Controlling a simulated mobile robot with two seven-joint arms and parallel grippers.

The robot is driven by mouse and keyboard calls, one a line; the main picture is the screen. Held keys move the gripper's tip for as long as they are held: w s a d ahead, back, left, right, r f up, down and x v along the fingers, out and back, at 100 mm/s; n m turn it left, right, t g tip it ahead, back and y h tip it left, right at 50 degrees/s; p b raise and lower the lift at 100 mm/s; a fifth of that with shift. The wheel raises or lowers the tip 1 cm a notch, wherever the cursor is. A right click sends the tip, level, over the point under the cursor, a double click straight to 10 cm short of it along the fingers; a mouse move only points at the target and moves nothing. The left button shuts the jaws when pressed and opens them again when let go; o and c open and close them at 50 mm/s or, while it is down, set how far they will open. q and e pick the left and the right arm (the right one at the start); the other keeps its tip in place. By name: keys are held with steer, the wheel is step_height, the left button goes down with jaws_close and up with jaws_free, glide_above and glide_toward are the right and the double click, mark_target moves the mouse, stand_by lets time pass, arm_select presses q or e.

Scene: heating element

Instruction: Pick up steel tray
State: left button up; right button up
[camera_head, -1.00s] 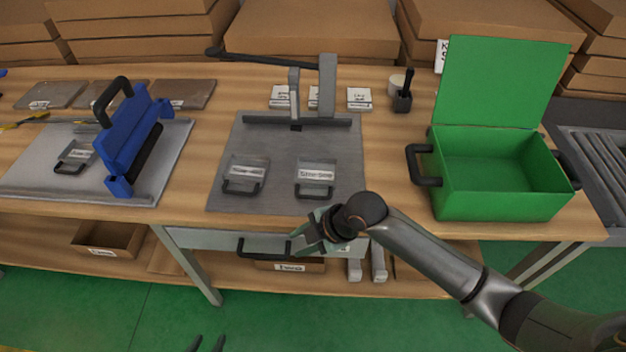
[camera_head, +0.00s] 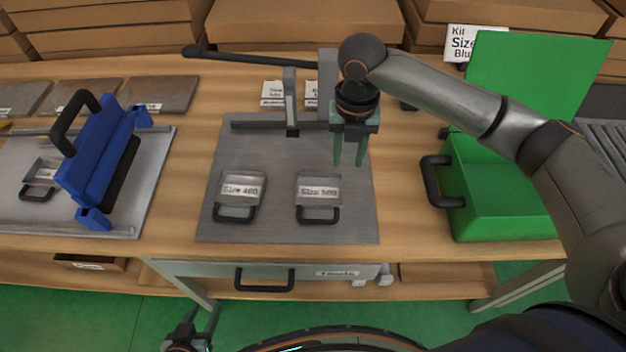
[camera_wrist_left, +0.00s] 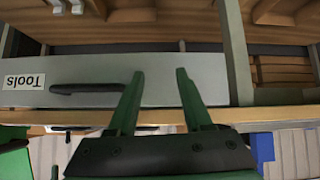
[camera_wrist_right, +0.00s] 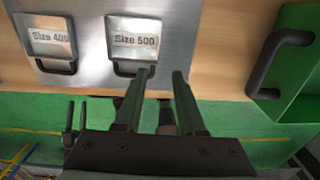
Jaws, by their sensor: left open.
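Two small metal pieces with black handles lie on a grey metal plate (camera_head: 275,155) on the bench. One is labelled Size 400 (camera_head: 239,187), the other Size 500 (camera_head: 318,189); both also show in the right wrist view. I cannot tell which item is the steel tray; flat grey-brown plates (camera_head: 160,94) also lie at the back left. My right gripper (camera_head: 348,162) is open and empty, pointing down above the plate's right part, behind the Size 500 piece. My left gripper (camera_head: 202,314) is low in front of the bench, open and empty, facing the drawer (camera_wrist_left: 150,82).
A lever tool (camera_head: 291,105) stands at the plate's back. A blue press (camera_head: 98,150) with a black handle sits left. A green box (camera_head: 495,205) with open lid (camera_head: 540,85) is right, partly hidden by my right arm. Bare wood lies between plate and box.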

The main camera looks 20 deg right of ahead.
glide_above(342, 195)
steer(key=f, duration=0.6)
steer(key=shift+d+f, duration=0.2)
steer(key=shift+f, duration=0.05)
step_height(342, 195, down, 6)
steer(key=shift+s+a+r, duration=0.1)
steer(key=shift+a+r, duration=0.05)
jaws_close()
stand_by(1.1)
